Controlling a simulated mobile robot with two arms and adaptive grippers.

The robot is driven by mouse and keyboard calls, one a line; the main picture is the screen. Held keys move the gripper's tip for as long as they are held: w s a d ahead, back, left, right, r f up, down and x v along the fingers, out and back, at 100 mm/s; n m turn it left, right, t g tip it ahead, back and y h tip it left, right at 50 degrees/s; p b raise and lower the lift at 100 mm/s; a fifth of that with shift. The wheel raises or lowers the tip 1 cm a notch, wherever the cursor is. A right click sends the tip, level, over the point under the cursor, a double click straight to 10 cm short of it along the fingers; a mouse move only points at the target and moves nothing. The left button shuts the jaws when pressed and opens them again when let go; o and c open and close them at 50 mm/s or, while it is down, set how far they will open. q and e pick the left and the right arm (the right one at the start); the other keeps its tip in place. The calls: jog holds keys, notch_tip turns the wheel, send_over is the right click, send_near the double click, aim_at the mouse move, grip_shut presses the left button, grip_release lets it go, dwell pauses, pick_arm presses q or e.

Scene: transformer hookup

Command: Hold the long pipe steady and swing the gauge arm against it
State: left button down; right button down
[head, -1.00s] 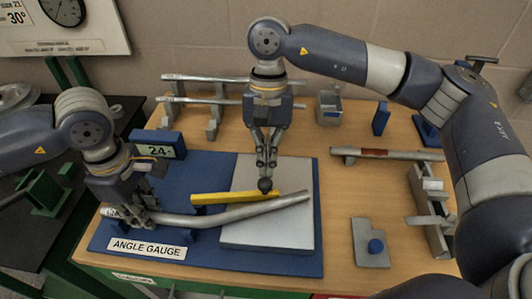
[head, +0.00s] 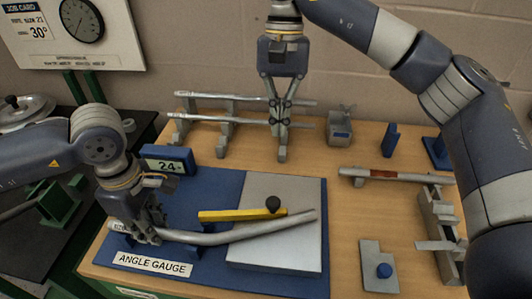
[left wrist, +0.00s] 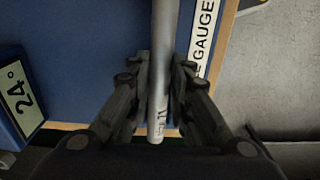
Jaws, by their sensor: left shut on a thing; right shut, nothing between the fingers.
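The long pipe (head: 235,235), grey and slightly bent, lies across the angle gauge. My left gripper (head: 147,236) is shut on its left end; the left wrist view also shows the pipe (left wrist: 160,80) between the fingers. The yellow gauge arm (head: 235,215) lies on the grey plate behind the pipe. Its black knob (head: 272,204) stands free near its right end. The arm's right end is close to the pipe; I cannot tell whether they touch. The gauge display (head: 168,166) reads 24°. My right gripper (head: 282,152) is shut and empty, raised behind the knob.
A job card (head: 40,32) at the back left shows 30°. Two straight pipes (head: 245,98) lie on a rack behind. A tube (head: 390,175) on supports, a metal fixture (head: 437,225) and a grey plate with a blue knob (head: 378,268) stand at the right.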

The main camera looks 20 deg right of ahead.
dwell(0.4)
pick_arm(q)
jog(key=c, duration=1.4)
grip_release()
jog(key=shift+r, duration=0.1)
